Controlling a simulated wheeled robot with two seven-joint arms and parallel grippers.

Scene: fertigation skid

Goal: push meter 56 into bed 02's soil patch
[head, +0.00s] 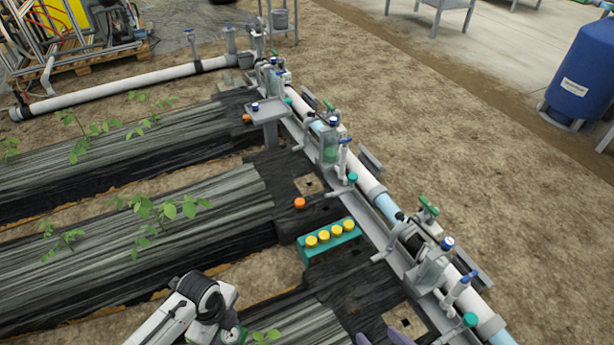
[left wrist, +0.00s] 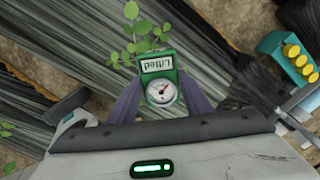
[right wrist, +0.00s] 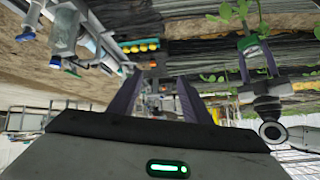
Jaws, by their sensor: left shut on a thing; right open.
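A meter (left wrist: 162,91) with a green body, a white label and a round white dial is held between the purple fingers of my left gripper (left wrist: 156,98). The label's print appears upside down and I cannot read its number. Its lower end is hidden. The meter also shows in the right wrist view (right wrist: 257,62). In the head view, a square soil patch (head: 307,186) shows in the middle bed's dark cover, and another soil patch (head: 404,322) in the nearest bed. No bed number is legible. My right gripper (head: 384,339) is open and empty at the bottom edge.
A teal rack (head: 330,252) with several yellow-capped bottles stands between the middle and nearest beds. An orange cap (head: 300,203) sits by the middle patch. A pipe manifold (head: 375,195) with valves runs along the bed ends. Leafy plants (head: 155,212) grow through the covers. Bare ground lies right.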

